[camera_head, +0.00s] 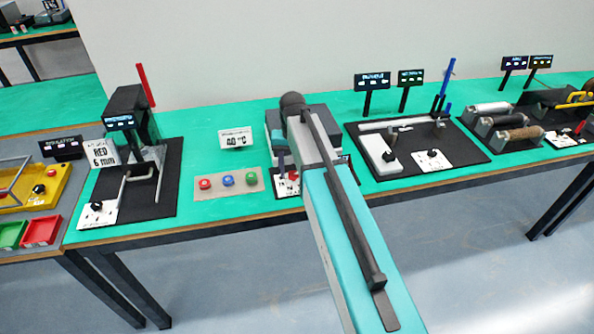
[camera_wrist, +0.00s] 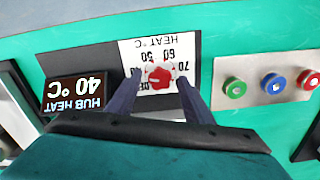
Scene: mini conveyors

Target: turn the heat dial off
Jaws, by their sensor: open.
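The heat dial (camera_wrist: 160,77) is a red knob on a white panel marked HEAT °C (camera_wrist: 168,46), shown upside down in the wrist view. Marks such as 50, 60 and 70 show around it; its pointer is too small to read. My gripper (camera_wrist: 159,79) is open, with one dark finger on either side of the dial; I cannot tell whether they touch it. A dark display (camera_wrist: 75,93) beside the panel reads HUB HEAT 40 °C. In the head view my arm hides most of this station, and a little of the red dial (camera_head: 292,175) shows beside it.
Green, blue and red buttons (camera_wrist: 272,83) sit to the right of the dial in the wrist view. In the head view a 40 °C sign (camera_head: 236,139) stands behind the button plate (camera_head: 208,193). Other stations stand left and right on the green table (camera_head: 215,115).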

